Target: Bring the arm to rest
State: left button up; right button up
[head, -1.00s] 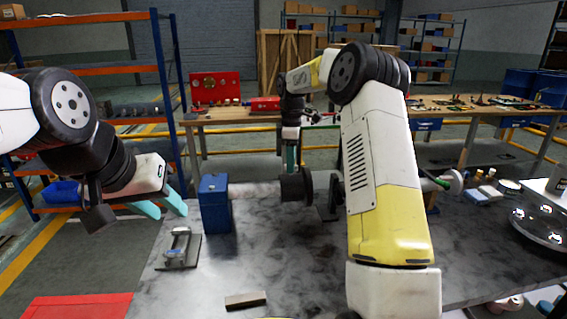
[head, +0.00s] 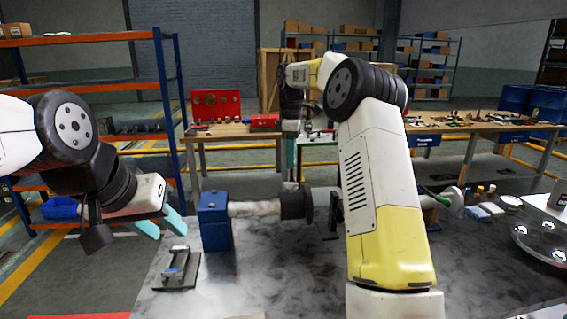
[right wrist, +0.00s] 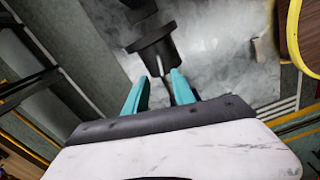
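My left gripper (head: 160,227) hangs at the left edge of the grey bench, with its two teal fingers apart and nothing between them. My right arm reaches forward across the bench. My right gripper (head: 292,158) points down at the far end of that arm, above and behind the dark round flange (head: 296,204) on the bench. In the right wrist view the teal fingers of the right gripper (right wrist: 161,90) are apart. A dark cylindrical part (right wrist: 154,45) lies beyond them, apparently below and clear of the tips.
The grey bench (head: 270,270) carries a blue block (head: 214,222) with a pale shaft, a small metal fixture (head: 177,268) and a shiny round dish (head: 540,238). A blue-and-orange shelf (head: 90,85) stands at the left. A wooden table (head: 228,131) with a red case (head: 216,105) stands behind.

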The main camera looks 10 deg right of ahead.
jog(key=shift+s+r, duration=0.25)
jog(key=shift+r, duration=0.1)
jog(key=s+r+m+t, duration=0.2)
jog(key=s+r+m, duration=0.2)
jog(key=s, duration=0.5)
jog(key=s+r+m+t, duration=0.1)
jog(key=s+r+m, duration=0.3)
jog(key=s, duration=0.5)
jog(key=s+f+m+t+y, duration=0.1)
jog(key=s+f+m, duration=0.1)
jog(key=s, duration=0.7)
jog(key=s+f+m+t+y, duration=0.1)
jog(key=s+f+m+t, duration=0.1)
jog(key=s, duration=0.7)
jog(key=f+m, duration=0.1)
jog(key=m, duration=0.1)
jog(key=shift+s+f+m, duration=0.2)
jog(key=shift+f+m, duration=0.1)
